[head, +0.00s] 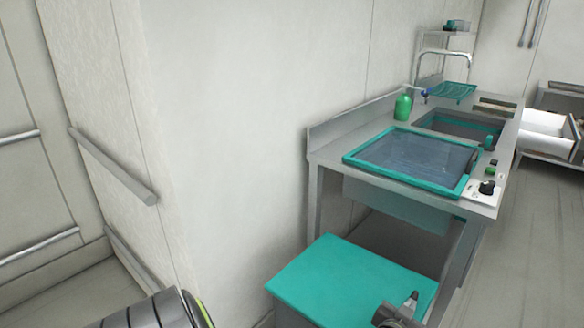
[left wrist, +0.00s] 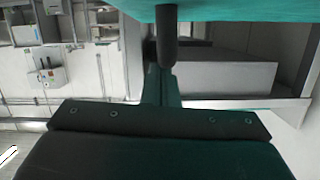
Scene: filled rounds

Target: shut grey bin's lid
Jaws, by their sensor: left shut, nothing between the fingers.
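The grey bin (head: 288,318) stands low at the bottom centre of the head view, mostly cut off by the frame. Its teal lid (head: 345,283) lies about flat over the top; I cannot see whether a gap is left under its edge. My left gripper (head: 412,298) is at the lid's near right corner, fingers shut and empty. In the left wrist view the shut fingers (left wrist: 167,30) reach up to a teal surface (left wrist: 235,10), likely the lid. Contact is not clear. My right gripper is not in view.
A steel counter (head: 325,152) stands behind the bin, with a teal-framed glass panel (head: 410,158), a sink (head: 460,126) and a green bottle (head: 403,106). A wall with a rail (head: 115,168) is at left. Open floor (head: 535,240) lies at right.

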